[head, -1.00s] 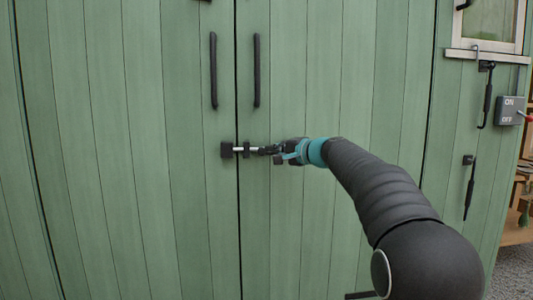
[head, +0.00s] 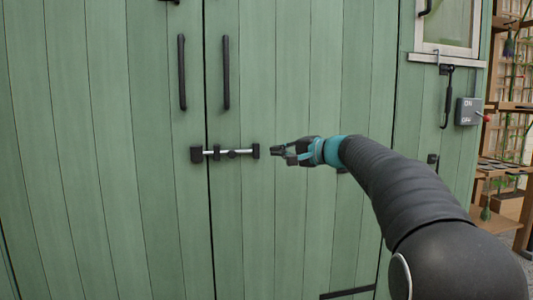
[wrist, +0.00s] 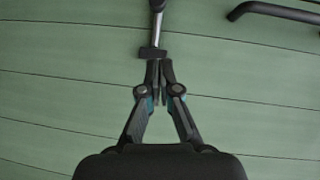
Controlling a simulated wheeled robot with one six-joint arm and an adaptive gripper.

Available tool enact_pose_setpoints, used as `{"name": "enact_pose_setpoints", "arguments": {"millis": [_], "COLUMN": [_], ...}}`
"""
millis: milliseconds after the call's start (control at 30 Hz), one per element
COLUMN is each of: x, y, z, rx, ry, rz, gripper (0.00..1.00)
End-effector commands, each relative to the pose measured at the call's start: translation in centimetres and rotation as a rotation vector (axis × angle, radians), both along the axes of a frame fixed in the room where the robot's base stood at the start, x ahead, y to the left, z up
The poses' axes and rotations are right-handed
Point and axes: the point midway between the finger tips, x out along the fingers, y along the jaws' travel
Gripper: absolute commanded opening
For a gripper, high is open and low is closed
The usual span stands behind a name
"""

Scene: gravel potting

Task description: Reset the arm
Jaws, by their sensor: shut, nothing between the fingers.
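My gripper (head: 274,151) is shut and empty, just right of the sliding bolt (head: 224,152) on the green double doors. A small gap shows between the fingertips and the bolt's right end bracket (head: 256,151). The silver bolt rod lies level across the seam between the doors, its left end at the dark catch (head: 196,154). In the wrist view my closed fingertips (wrist: 159,66) point at the bolt's bracket (wrist: 154,52), with the rod (wrist: 156,28) beyond. My arm extends from the lower right.
Two dark vertical door handles (head: 182,72) (head: 226,72) are above the bolt. An ON/OFF switch box (head: 468,111) with a red lever, a hooked latch (head: 447,97) and a window (head: 448,22) are at the right. Wooden shelves (head: 505,170) stand beyond. The door surface left of the bolt is clear.

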Motion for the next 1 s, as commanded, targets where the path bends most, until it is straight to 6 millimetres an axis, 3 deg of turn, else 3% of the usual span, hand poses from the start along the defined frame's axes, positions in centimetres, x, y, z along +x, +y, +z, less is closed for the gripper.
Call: {"name": "enact_pose_setpoints", "arguments": {"millis": [200, 633, 733, 833, 933, 1000], "x": [-1.1, -1.1, -1.0, -1.6, -4.1, -6.9], "y": [-1.1, -1.2, -1.5, -2.0, -2.6, -2.8], "z": [0.2, -0.3, -3.2, -8.0, -12.8, -15.4], "rx": [-0.001, -0.021, -0.086, -0.174, -0.305, -0.410], "ry": [-0.001, 0.008, 0.055, 0.135, 0.222, 0.276], "rz": [-0.001, -0.004, -0.009, -0.009, 0.000, 0.016], "gripper": [0.00, 0.00, 0.00, 0.00, 0.00, 0.00]}}
